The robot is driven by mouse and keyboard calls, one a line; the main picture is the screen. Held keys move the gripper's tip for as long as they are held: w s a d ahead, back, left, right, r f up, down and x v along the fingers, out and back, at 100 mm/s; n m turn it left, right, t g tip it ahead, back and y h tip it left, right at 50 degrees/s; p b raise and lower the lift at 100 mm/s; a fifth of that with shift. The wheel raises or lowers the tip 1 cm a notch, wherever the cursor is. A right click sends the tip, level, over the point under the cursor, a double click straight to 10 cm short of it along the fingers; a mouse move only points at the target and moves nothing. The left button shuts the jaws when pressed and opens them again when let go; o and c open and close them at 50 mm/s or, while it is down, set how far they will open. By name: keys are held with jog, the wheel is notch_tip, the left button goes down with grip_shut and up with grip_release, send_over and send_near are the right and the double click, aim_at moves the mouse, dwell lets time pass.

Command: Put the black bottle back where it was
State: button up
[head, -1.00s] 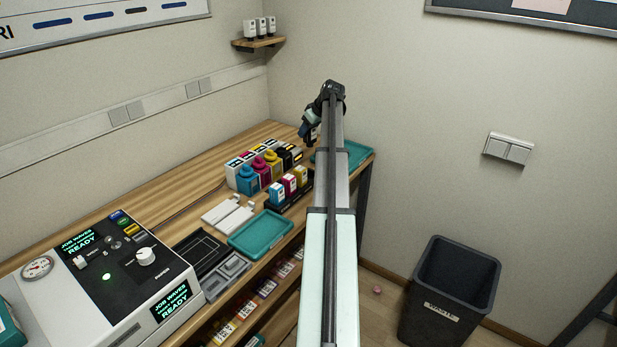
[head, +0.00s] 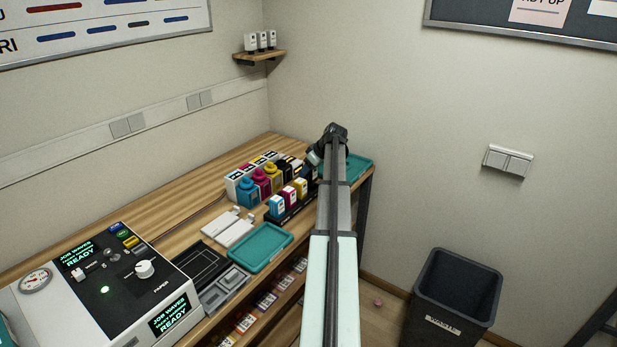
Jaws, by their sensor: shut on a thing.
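My gripper (head: 313,164) is at the far end of my arm, low over the back right of the workbench. It is shut on a small bottle, taken to be the black one, which is mostly hidden behind the gripper and arm. Just left of and in front of it is a black rack (head: 277,220). In the rack stand a cyan bottle (head: 277,207), a magenta bottle (head: 289,197) and a yellow bottle (head: 301,188). The far end of the rack, beyond the yellow bottle, is close to the gripper and partly covered. I cannot tell whether the held bottle touches the rack.
Large ink tanks (head: 262,182) stand in a row behind the rack, close to my gripper. A teal tray (head: 360,166) lies right of my arm and another teal tray (head: 262,246) lies nearer. The press (head: 100,285) is at front left. A waste bin (head: 453,295) stands on the floor.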

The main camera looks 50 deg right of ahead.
aim_at(309, 176)
jog(key=shift+f, duration=1.5)
jog(key=o, duration=1)
jog(key=shift+f, duration=0.15)
jog(key=v, duration=1.2)
jog(key=shift+r, duration=0.2)
